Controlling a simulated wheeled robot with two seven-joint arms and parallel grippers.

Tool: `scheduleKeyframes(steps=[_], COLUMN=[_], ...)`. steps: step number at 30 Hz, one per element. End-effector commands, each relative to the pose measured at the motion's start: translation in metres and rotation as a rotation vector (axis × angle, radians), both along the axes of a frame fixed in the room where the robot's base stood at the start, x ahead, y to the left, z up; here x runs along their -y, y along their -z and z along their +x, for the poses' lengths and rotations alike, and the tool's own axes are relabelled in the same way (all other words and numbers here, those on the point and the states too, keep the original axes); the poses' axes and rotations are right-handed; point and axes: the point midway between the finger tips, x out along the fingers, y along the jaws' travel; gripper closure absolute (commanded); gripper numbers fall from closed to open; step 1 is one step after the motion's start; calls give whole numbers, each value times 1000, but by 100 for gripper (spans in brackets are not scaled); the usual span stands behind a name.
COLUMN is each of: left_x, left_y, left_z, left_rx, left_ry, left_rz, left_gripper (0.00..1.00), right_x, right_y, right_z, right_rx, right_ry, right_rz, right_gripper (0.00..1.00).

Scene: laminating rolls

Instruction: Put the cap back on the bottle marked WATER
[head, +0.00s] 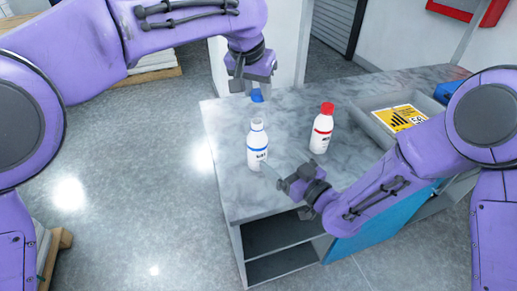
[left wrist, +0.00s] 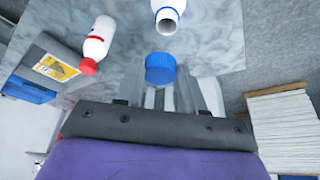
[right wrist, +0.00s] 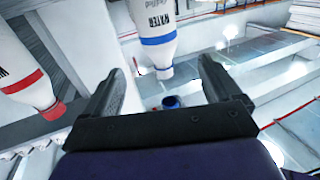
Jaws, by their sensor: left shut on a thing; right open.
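The WATER bottle (head: 257,148), white with a blue band, stands upright and uncapped on the grey marbled counter (head: 225,125). Its open mouth shows in the left wrist view (left wrist: 168,26), and its WATER label in the right wrist view (right wrist: 157,40). My left gripper (head: 250,84) is shut on the blue cap (head: 257,96), held above and apart from the bottle; the cap also shows in the left wrist view (left wrist: 160,68). My right gripper (head: 272,172) is open, low beside the bottle. The bottle shows between its spread fingers (right wrist: 163,85); contact is unclear.
A white bottle with a red cap (head: 322,128) stands to the right on the counter. Behind it is a grey tray (head: 372,125) with a yellow sign (head: 400,118). A blue object (head: 445,92) lies at the far right. The counter's left edge is close to the WATER bottle.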

Motion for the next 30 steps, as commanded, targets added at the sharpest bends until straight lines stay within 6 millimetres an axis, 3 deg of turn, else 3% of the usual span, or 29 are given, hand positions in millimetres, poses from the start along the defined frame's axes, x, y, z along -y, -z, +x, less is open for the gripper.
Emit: scheduleKeyframes(steps=[5, 21, 30], left_x=[-1, 1, 2], left_y=[1, 1, 1], left_z=[1, 1, 1], left_rx=[-1, -2, -1], left_ry=[-2, 2, 3], left_rz=[0, -1, -1], left_gripper=[90, 90, 90], right_x=[-7, -62, -70], right_y=[1, 1, 0], right_z=[9, 86, 97], right_rx=[1, -1, -3], right_ry=[-2, 3, 4], right_rz=[-1, 0, 0], right_gripper=[9, 9, 9])
